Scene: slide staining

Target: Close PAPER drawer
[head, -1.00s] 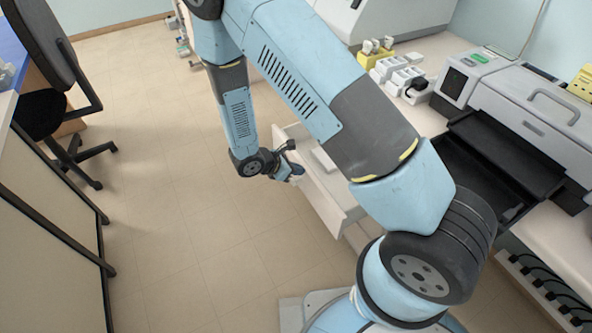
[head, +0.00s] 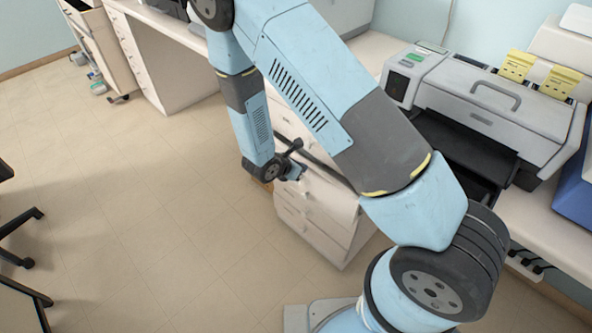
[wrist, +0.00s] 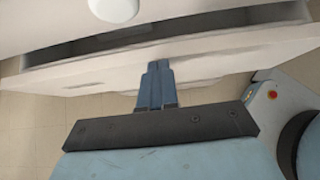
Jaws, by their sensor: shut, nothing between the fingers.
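The drawer (head: 332,203) is in the pale cabinet under the bench, mostly behind my arm in the head view. No PAPER label is readable. In the wrist view a pale drawer front (wrist: 225,62) crosses the picture, with a dark narrow gap behind it, so it stands a little open. My gripper (wrist: 158,66) is shut and empty, its fingertips at this front; I cannot tell whether they touch. In the head view my gripper (head: 299,173) is at the outer side of the cabinet's drawers.
A white knob (wrist: 113,9) shows on the cabinet face beyond the gap. More drawers (head: 310,232) are below. A grey printer-like machine (head: 490,100) stands on the bench. The tiled floor (head: 150,220) to the left is clear, with chair legs (head: 22,235) at the far left.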

